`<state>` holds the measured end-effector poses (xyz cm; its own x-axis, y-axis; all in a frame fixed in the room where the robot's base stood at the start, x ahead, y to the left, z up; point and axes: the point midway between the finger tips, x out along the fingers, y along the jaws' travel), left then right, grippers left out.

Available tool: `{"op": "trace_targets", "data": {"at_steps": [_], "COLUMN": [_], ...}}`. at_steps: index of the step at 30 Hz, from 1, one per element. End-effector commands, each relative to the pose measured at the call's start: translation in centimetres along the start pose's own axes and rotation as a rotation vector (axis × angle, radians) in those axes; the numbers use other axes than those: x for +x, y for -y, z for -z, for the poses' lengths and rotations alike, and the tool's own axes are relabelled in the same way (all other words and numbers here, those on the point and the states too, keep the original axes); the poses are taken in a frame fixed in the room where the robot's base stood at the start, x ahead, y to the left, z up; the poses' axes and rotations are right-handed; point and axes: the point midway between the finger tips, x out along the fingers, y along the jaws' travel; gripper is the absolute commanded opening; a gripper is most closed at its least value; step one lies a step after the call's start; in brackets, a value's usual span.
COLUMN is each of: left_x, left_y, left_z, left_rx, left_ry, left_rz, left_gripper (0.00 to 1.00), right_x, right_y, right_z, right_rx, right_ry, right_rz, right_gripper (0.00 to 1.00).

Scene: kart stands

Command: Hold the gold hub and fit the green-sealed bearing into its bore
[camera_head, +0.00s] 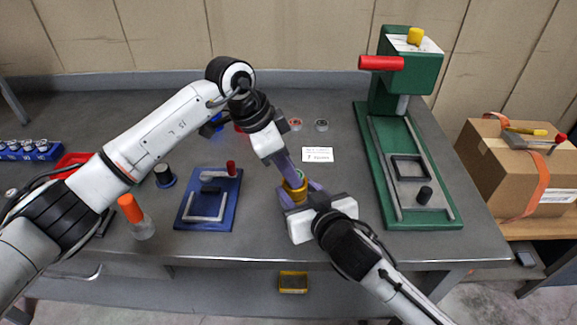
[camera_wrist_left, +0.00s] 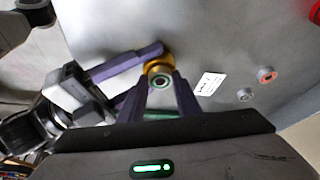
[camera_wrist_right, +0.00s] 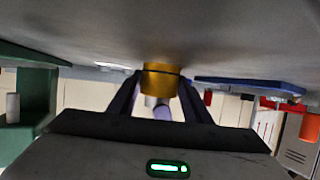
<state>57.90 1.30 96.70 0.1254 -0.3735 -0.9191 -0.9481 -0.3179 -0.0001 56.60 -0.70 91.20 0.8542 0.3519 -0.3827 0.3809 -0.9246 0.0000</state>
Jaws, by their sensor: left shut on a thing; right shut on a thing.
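My right gripper (camera_head: 300,195) is shut on the gold hub (camera_head: 295,192), above the middle of the table. The hub also shows between the fingers in the right wrist view (camera_wrist_right: 161,80). My left gripper (camera_head: 296,176) is directly above the hub and shut on the green-sealed bearing (camera_head: 299,176). In the left wrist view the bearing (camera_wrist_left: 159,81) is a metal ring with a green seal between the fingertips, in front of the gold hub (camera_wrist_left: 155,60). The bearing is at the hub's opening; I cannot tell whether it is inside the bore.
A green press (camera_head: 365,150) with a red handle stands at right. A blue fixture (camera_head: 185,215) lies left of the grippers. Two other bearings, red-sealed (camera_head: 295,124) and dark (camera_head: 321,125), lie behind near a white card (camera_head: 317,154).

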Motion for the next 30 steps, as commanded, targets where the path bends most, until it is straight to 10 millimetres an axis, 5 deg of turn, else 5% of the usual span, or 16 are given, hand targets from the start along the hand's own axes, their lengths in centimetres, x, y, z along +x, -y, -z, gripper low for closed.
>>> {"op": "trace_targets", "data": {"at_steps": [9,10,14,23,30], "left_x": [-0.2,-0.2,-0.2,-0.3,-3.6], "left_y": [0.0,0.0,0.0,0.0,0.1], "left_z": [0.1,0.1,0.1,0.1,0.1], "left_rx": [0.0,0.0,0.0,0.0,0.001], "left_ry": [0.0,0.0,0.0,0.001,-0.001], "left_rz": [0.0,0.0,0.0,0.0,0.004], "left_gripper": [0.07,0.32,0.52,0.52,0.52], "right_x": [0.0,0.0,0.0,0.0,0.0], "right_y": [0.0,0.0,0.0,0.0,0.0], "right_z": [0.0,0.0,0.0,0.0,0.0], "right_rx": [0.0,0.0,0.0,0.0,0.0], "right_ry": [0.0,0.0,0.0,0.0,0.0], "right_rz": [0.0,0.0,0.0,0.0,0.0], "right_gripper": [0.12,0.12,0.12,0.12,0.12]}}
